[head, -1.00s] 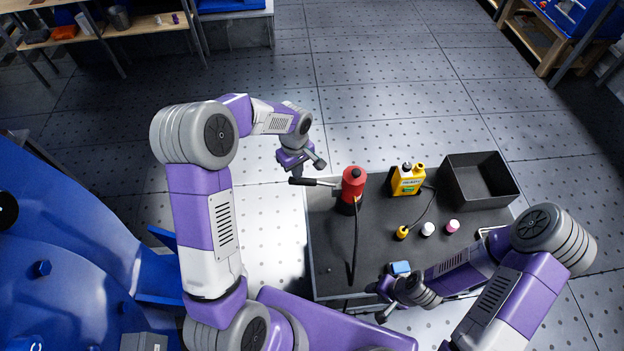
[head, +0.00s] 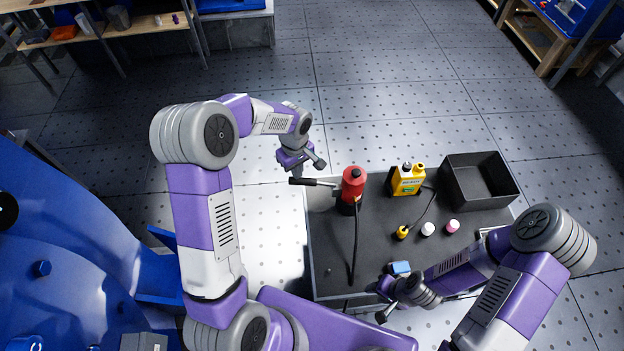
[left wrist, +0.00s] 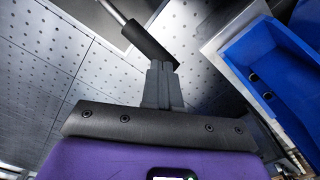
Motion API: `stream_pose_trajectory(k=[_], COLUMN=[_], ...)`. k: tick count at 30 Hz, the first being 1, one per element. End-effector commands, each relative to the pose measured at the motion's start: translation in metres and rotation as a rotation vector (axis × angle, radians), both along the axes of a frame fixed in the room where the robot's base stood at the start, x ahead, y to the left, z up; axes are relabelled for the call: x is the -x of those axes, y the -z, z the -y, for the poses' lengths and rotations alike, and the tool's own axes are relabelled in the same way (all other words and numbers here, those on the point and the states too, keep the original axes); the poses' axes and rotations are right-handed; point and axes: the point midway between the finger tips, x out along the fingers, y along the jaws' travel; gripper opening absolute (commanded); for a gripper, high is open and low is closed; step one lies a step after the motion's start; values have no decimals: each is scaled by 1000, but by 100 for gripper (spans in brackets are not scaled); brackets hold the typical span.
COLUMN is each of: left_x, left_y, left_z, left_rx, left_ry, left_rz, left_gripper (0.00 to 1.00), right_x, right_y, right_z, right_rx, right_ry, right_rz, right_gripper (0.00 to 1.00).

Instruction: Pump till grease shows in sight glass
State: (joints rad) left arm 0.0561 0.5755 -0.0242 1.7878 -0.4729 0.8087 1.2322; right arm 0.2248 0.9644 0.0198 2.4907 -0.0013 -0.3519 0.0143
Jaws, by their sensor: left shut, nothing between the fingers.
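A red grease pump (head: 353,186) stands upright at the left edge of the dark cart top. Its lever points left and ends in a black grip (head: 300,181). My left gripper (head: 297,172) is just above that grip. In the left wrist view its fingers (left wrist: 160,68) are together and empty, their tips at the end of the black grip (left wrist: 148,40); I cannot tell whether they touch. A black hose (head: 355,245) runs from the pump toward the cart's front. My right gripper (head: 380,300) is at the cart's front edge, its fingers unclear. I cannot make out a sight glass.
A large blue machine (head: 60,250) fills the left. Floor behind the cart is clear.

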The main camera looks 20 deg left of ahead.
Motion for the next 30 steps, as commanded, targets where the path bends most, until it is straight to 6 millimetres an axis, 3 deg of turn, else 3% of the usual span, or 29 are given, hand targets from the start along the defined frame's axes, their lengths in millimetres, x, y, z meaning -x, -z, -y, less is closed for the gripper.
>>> stream_pose_trajectory(k=[8, 30], left_x=[0, 0], left_y=[3, 48], left_z=[0, 2], left_rx=[0, 2], left_ry=[0, 2], left_rz=[0, -2], left_gripper=[0, 0], right_x=[0, 0], right_y=[2, 36], right_z=[0, 0], right_rx=[0, 0], right_ry=[0, 0], right_rz=[0, 0], right_gripper=[39, 39])
